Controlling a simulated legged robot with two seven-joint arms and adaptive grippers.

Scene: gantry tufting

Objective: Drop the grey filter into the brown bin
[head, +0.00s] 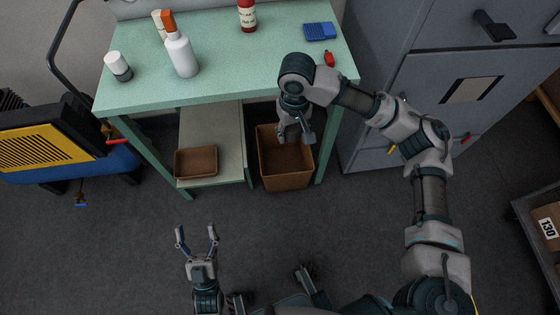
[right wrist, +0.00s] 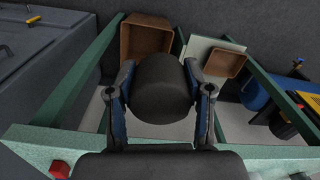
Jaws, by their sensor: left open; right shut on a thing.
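The grey filter (right wrist: 160,90) is a dark, rounded cylinder between the fingers of my right gripper in the right wrist view. My right gripper (head: 294,132) is shut on it. In the head view the gripper points down at the front edge of the green table, over the brown bin; the filter is hard to make out there. The brown bin (head: 287,181) is open-topped and stands on the floor by the table's right leg. It also shows beyond the filter in the right wrist view (right wrist: 147,36). My left gripper (head: 197,240) is open and empty above the floor.
The green table (head: 215,84) carries bottles, a white jar (head: 118,66), a blue sponge-like block (head: 320,31) and a small red item (head: 329,58). A shallow brown tray (head: 196,163) lies on the lower shelf. A grey cabinet (head: 440,70) stands right; a yellow-and-blue machine (head: 60,145) stands left.

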